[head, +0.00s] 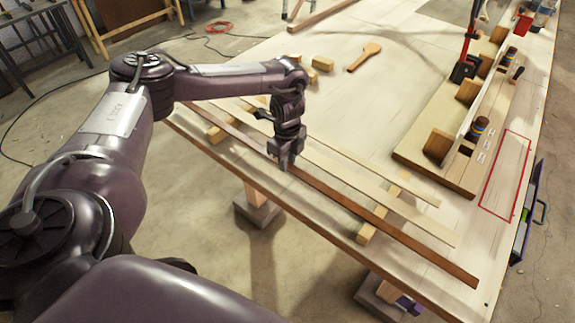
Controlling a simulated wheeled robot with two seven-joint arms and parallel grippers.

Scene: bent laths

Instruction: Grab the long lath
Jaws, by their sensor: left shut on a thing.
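A long dark brown lath (400,234) lies along the near edge of the table and looks the longest of the laths. Two paler laths lie beside it on its far side: a middle one (420,226) and a shorter far one (380,174). They rest across wooden cross strips (367,231). My left gripper (284,164) points down over the dark lath, left of the lath's middle, and is shut on it. The lath still lies low along the strips. The fingertips partly hide the grip. My right gripper is out of view.
A board (410,142) with wooden blocks and a red clamp (467,50) stands at the right. A red outlined rectangle (507,172) marks bare tabletop beside it. A wooden mallet (365,57) and small blocks (322,64) lie at the back. The table's middle is clear.

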